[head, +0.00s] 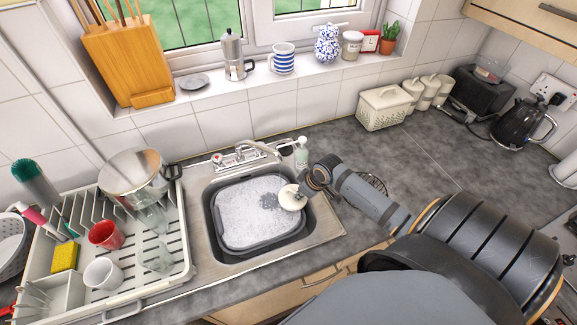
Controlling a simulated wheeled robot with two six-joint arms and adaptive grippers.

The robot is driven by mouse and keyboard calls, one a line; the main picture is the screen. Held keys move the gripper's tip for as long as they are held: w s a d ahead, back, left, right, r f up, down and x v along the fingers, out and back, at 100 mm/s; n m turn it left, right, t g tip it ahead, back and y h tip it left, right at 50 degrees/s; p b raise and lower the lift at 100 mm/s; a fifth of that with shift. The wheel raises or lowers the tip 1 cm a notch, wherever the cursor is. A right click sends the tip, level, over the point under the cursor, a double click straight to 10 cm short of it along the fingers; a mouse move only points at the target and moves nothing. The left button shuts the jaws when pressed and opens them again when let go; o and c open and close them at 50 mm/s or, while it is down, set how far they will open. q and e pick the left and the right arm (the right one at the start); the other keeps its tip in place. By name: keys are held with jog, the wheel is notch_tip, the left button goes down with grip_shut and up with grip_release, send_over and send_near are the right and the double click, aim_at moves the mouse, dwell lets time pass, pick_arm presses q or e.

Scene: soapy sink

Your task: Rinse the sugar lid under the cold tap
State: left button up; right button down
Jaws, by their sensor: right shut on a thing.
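My right gripper (304,190) reaches in from the right and is shut on a round cream lid (289,198), which looks like the sugar lid. The lid is over the right side of the grey washing-up bowl (217,230), near its rim. The metal mixer tap (240,156) stands behind the sink, to the left of and beyond the lid, with a red mark on its left handle. I cannot make out running water. White foam (240,215) fills the bowl, with a darker grey patch just left of the lid. My left gripper is out of view.
A drying rack (181,262) with a red cup (104,234), a white cup (103,273), glasses and a pan stands left of the sink. A soap bottle (301,153) stands behind the gripper.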

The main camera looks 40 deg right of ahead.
jog(key=s+a+r, duration=0.2)
jog(key=s+r, duration=0.2)
jog(key=shift+s, duration=0.3)
dwell(0.4)
dwell(0.4)
